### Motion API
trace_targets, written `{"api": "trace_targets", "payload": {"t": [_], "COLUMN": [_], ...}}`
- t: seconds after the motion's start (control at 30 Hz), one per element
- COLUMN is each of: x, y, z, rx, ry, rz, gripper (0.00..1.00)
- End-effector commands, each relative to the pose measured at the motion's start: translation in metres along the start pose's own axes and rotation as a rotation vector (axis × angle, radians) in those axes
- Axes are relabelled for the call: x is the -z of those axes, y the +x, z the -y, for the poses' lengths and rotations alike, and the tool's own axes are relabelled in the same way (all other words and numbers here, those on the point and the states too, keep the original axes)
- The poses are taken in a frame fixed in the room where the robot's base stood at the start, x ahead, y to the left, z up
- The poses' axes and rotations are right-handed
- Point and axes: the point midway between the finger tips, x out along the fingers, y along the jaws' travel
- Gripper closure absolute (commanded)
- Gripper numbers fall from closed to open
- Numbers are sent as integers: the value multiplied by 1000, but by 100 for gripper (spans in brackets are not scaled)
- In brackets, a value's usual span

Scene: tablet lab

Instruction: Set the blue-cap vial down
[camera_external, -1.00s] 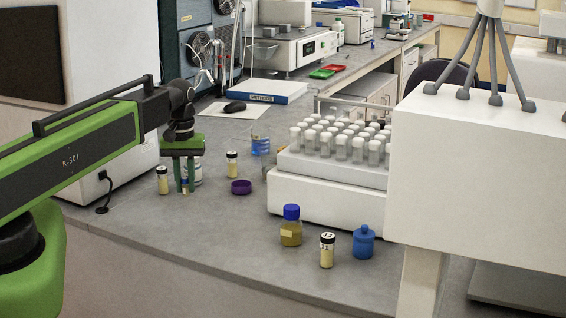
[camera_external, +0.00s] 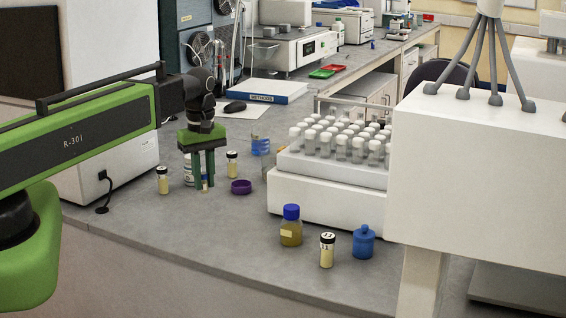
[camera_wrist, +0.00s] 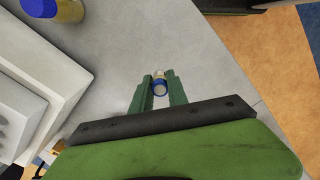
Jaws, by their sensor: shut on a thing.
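My gripper (camera_external: 204,183) points down over the left part of the bench, its green fingers shut on a small blue-cap vial. In the wrist view the vial (camera_wrist: 160,87) sits between the fingertips (camera_wrist: 159,92), its blue and pale top facing the camera. In the external view only a pale yellowish sliver of the vial (camera_external: 205,185) shows between the fingers. I cannot tell whether its base touches the bench.
Dark-capped vials (camera_external: 163,181) (camera_external: 232,165) and a white jar (camera_external: 188,174) stand close by. A purple dish (camera_external: 241,187) lies just right. A blue-capped bottle (camera_external: 291,228), a labelled vial (camera_external: 327,250) and a blue jar (camera_external: 363,242) stand nearer front. Bench (camera_external: 200,228) in front of my gripper is clear.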

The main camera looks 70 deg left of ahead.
Motion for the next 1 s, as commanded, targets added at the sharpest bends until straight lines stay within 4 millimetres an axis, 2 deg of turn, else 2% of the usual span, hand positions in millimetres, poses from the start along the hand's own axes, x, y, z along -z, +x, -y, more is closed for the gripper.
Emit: {"api": "trace_targets", "payload": {"t": [0.13, 0.3, 0.4, 0.5, 0.63, 0.7, 0.77, 1.0], "x": [-46, -98, -120, -131, -131, -123, -111, -48], "y": [-1, -2, -3, -3, -1, 6, 16, 56], "z": [-24, -46, -53, -56, -57, -59, -61, -70], "rx": [0, 0, 0, 0, 0, 0, 0, 0], "ry": [-102, -55, -14, 5, 9, 8, 6, 6], "rz": [0, 0, 0, 0, 0, 0, 0, 0], "gripper": [100, 100, 100, 100, 100, 100, 100, 100]}}
